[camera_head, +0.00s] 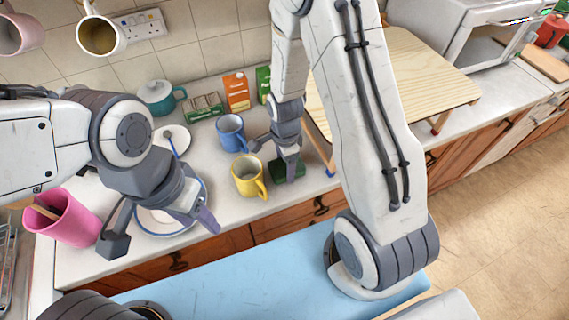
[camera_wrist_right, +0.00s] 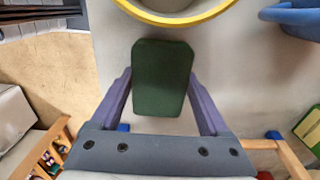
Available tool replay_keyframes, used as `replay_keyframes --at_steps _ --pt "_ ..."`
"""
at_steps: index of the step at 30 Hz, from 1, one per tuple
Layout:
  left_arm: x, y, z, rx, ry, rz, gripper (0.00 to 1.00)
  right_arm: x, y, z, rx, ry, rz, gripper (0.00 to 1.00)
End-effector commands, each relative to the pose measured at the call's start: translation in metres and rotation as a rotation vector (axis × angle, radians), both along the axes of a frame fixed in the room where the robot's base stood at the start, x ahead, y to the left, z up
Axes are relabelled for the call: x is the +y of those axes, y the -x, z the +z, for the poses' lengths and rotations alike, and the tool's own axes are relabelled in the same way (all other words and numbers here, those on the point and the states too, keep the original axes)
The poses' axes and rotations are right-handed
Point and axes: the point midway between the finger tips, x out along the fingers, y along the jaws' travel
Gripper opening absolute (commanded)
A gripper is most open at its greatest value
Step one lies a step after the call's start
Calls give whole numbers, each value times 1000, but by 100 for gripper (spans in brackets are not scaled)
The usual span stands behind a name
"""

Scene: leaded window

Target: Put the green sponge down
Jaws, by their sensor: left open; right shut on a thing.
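The green sponge (camera_head: 290,170) is at my right gripper (camera_head: 276,160), just right of the yellow mug and near the counter's front edge. In the right wrist view the sponge (camera_wrist_right: 163,85) is a dark green block between the two purple fingers, which are shut on it. I cannot tell whether its underside touches the counter. My left gripper (camera_head: 160,228) is open and empty, with its fingers spread over a blue-rimmed plate (camera_head: 153,220).
A yellow mug (camera_head: 248,175) stands close to the sponge, with a blue mug (camera_head: 231,131) behind it. A wooden stand (camera_head: 405,75) is to the right. A pink pot (camera_head: 70,217) is at the left. Boxes and a teal pot (camera_head: 157,97) line the wall.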

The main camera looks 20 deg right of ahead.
Motion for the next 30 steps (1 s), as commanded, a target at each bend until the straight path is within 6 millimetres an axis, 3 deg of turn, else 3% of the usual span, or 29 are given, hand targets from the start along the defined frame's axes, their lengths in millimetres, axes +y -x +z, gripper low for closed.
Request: replay_keyframes --at_steps 6,7,8,20,30 --pt "0 0 -4 0 0 0 50 1 0 -5 0 0 1 35" --pt "0 0 -3 0 0 0 50 1 0 -3 0 0 1 91" --pt "0 0 -2 0 0 0 50 1 0 -3 0 0 1 100" --pt "0 0 -2 0 0 0 50 1 -2 8 -4 0 2 100" --pt "0 0 -12 0 0 -1 50 1 -2 72 -8 0 1 100"
